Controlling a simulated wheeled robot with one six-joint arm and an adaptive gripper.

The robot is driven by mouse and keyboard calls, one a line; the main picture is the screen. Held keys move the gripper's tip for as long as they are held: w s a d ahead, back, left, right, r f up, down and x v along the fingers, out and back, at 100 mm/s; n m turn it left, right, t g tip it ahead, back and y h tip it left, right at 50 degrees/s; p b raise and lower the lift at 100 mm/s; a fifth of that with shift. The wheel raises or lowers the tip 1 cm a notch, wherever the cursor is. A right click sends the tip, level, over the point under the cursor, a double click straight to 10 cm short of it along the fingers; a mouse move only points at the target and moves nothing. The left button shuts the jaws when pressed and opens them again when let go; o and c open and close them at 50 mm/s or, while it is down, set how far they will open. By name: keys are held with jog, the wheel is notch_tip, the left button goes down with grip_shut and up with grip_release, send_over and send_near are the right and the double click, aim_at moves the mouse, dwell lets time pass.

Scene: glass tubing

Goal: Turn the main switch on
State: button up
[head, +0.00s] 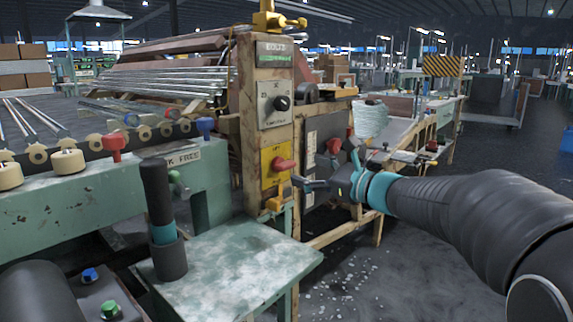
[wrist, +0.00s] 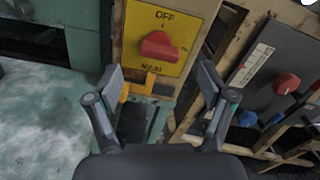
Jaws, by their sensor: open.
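The main switch is a red rotary handle (wrist: 161,45) on a yellow plate (wrist: 178,18). The plate reads OFF at the top and MAIN below in the wrist view. The red handle lies roughly sideways, a little tilted. In the head view the switch (head: 285,164) sits low on the worn wooden post, on its yellow plate (head: 270,154). My gripper (wrist: 163,82) is open and empty, its two fingers spread below and either side of the red handle, apart from it. In the head view my gripper (head: 304,183) is just right of and below the switch.
A black selector knob (head: 282,103) is on a grey plate above the switch. A dark panel with another red knob (wrist: 286,83) stands to the right. A green table (head: 238,262) with a dark upright cylinder (head: 158,200) is below left. Orange blocks (head: 273,203) lie under the yellow plate.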

aim_at(281, 162)
jog(key=x, duration=0.7)
jog(key=shift+a, duration=0.1)
jog(key=c, duration=1.1)
jog(key=shift+r+p, duration=0.1)
jog(key=shift+p, duration=0.2)
